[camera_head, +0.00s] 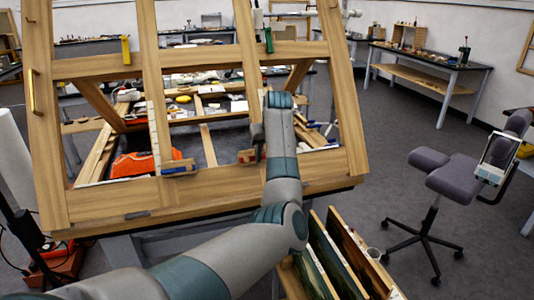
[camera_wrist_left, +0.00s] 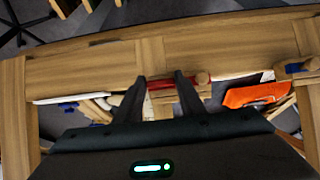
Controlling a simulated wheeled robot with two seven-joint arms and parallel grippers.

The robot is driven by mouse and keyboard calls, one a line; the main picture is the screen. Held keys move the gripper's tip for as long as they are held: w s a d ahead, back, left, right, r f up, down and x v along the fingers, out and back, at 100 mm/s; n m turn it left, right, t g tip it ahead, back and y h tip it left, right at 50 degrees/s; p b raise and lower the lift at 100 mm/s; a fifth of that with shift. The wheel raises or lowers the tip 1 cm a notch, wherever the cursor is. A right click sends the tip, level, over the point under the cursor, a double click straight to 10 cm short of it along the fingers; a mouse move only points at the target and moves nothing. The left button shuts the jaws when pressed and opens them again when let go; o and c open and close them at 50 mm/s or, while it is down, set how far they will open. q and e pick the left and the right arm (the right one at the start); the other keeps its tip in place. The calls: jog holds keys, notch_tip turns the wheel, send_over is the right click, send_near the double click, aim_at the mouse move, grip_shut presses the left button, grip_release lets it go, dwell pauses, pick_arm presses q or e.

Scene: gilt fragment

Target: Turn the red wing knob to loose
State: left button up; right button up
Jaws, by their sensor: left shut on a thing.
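The red wing knob (camera_wrist_left: 160,84) sits on the lower rail of a wooden frame (camera_wrist_left: 85,68), between the two fingertips of my left gripper (camera_wrist_left: 160,86). The gripper is shut on it. In the head view, my left arm comes in from the lower left and reaches the frame's lower rail (camera_head: 100,203). There the gripper (camera_head: 257,142) is partly hidden by my wrist, and only a small red part of the knob (camera_head: 248,156) shows. The knob's exact turn angle is hard to tell. My right gripper is not in view.
A blue-marked clamp (camera_head: 178,167) is on the same rail to the left. A yellow one (camera_head: 126,50) and a green one (camera_head: 268,40) are on the upper rail. Boards (camera_head: 335,255) stand in a rack below right. An office chair (camera_head: 450,175) stands on open floor.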

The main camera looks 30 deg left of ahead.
pick_arm(q)
jog(key=shift+f, duration=0.15)
jog(key=o, duration=1)
jog(key=shift+o, duration=0.2)
jog(key=shift+r, duration=0.2)
jog(key=b+v, duration=0.4)
jog(key=v, duration=1.3)
